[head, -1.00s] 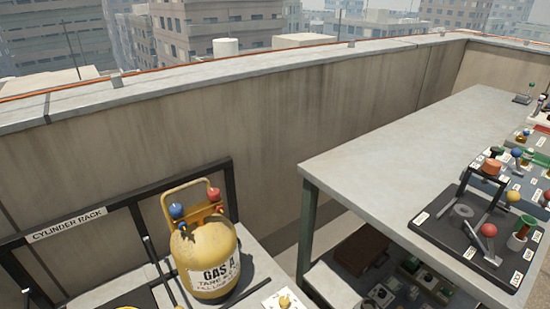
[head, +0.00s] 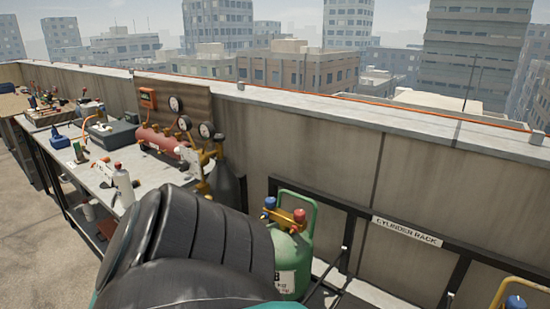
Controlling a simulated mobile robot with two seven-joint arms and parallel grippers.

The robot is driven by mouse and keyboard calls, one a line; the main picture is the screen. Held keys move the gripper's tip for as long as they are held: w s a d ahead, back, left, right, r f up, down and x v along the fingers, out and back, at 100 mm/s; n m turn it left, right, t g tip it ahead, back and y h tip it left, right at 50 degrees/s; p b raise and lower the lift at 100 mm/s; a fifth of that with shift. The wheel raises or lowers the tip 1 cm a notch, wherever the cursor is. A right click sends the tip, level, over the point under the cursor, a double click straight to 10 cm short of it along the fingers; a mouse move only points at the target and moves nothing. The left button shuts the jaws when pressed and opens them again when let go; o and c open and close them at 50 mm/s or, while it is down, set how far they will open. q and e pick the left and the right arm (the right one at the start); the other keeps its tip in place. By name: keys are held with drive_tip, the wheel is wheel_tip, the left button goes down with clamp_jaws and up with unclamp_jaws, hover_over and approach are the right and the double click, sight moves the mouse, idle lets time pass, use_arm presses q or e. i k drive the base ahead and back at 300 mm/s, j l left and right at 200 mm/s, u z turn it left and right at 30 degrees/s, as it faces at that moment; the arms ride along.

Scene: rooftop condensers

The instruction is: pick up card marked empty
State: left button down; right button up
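I cannot make out a card marked empty in the head view. A green gas cylinder (head: 292,250) with a blue and a red valve knob stands in front of the rack labelled CYLINDER RACK (head: 406,231). A white label shows low on it, partly cut off by my dark arm part. The top of a yellow cylinder (head: 503,291) shows at the bottom right edge. Neither of my grippers is in view.
A long bench (head: 152,172) along the parapet (head: 335,152) holds a red tank (head: 160,140) with gauges, a dark case (head: 113,131) and a white bottle (head: 123,186). My dark arm part hides the lower middle. Open floor (head: 50,236) lies at the left.

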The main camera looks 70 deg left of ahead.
sight(108, 176)
drive_tip(key=u, duration=3.5)
drive_tip(key=i+j+u, duration=0.15)
drive_tip(key=i, duration=0.3)
drive_tip(key=j, duration=0.1)
